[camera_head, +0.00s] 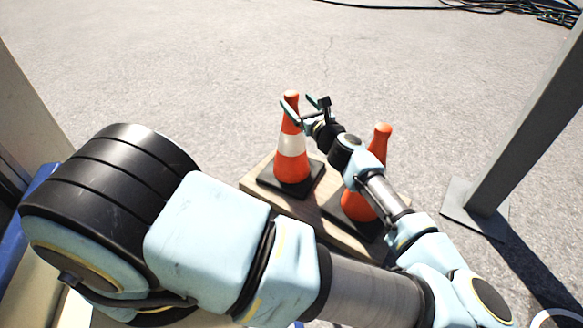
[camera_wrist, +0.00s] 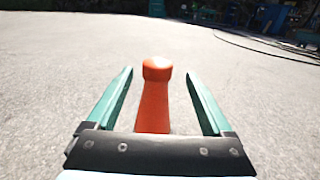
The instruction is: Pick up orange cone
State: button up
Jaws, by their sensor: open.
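Two orange cones stand upright on a wooden board (camera_head: 262,183). The left orange cone (camera_head: 291,168) has a white band and a black square base. The right orange cone (camera_head: 382,137) is partly hidden behind my arm. My gripper (camera_head: 303,107) is open at the top of the left cone. In the wrist view, an orange cone top (camera_wrist: 155,95) stands between the two green fingers of my gripper (camera_wrist: 160,88), with a gap on each side. The cone's lower part is hidden by the gripper body in that view.
A grey metal post (camera_head: 525,120) with a flat foot plate stands at the right. Black cables (camera_head: 500,8) lie on the ground at the far top right. The pavement (camera_head: 200,60) beyond the board is clear.

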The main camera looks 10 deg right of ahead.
aim_at(287, 92)
jog(key=shift+b+x, duration=0.5)
jog(key=shift+x, duration=3)
jog(key=shift+a, duration=0.2)
jog(key=shift+c, duration=0.4)
jog(key=shift+s, duration=0.1)
grip_shut()
jog(key=shift+r, duration=0.1)
